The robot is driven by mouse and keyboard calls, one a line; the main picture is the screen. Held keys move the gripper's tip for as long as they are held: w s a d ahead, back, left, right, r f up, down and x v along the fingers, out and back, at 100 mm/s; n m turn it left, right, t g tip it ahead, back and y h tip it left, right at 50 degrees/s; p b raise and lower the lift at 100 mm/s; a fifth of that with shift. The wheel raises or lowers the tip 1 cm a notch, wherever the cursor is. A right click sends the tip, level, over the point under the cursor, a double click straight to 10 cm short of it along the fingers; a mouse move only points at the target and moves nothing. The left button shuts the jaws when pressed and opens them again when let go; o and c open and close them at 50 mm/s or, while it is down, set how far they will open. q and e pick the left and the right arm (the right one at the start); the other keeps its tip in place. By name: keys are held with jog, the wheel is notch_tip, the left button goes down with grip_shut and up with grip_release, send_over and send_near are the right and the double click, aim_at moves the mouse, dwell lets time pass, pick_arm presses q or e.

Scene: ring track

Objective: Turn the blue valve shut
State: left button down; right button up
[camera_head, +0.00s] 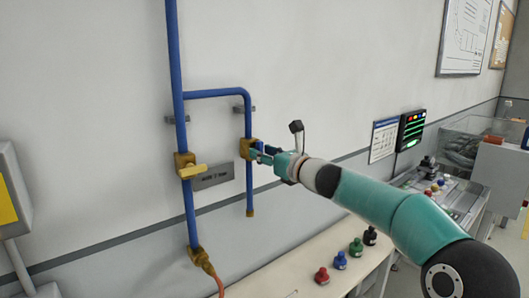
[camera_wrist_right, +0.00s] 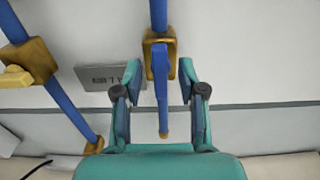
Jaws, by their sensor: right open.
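The blue valve has a brass body (camera_head: 246,149) on the short right-hand branch of a blue pipe on the wall. In the right wrist view its brass body (camera_wrist_right: 172,46) is at top centre, with a blue handle (camera_wrist_right: 160,75) in front. The handle looks lined up with the pipe there. My right gripper (camera_head: 257,152) is at the valve in the head view and partly covers the handle. In the wrist view its open fingers (camera_wrist_right: 160,75) stand on either side of the handle, with a visible gap to each. My left gripper is not in view.
A second valve with a yellow handle (camera_head: 192,171) sits on the main blue pipe (camera_head: 175,75) to the left. A grey label plate (camera_head: 213,176) is between the pipes. A grey box (camera_head: 15,195) is at far left.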

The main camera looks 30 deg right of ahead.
grip_shut()
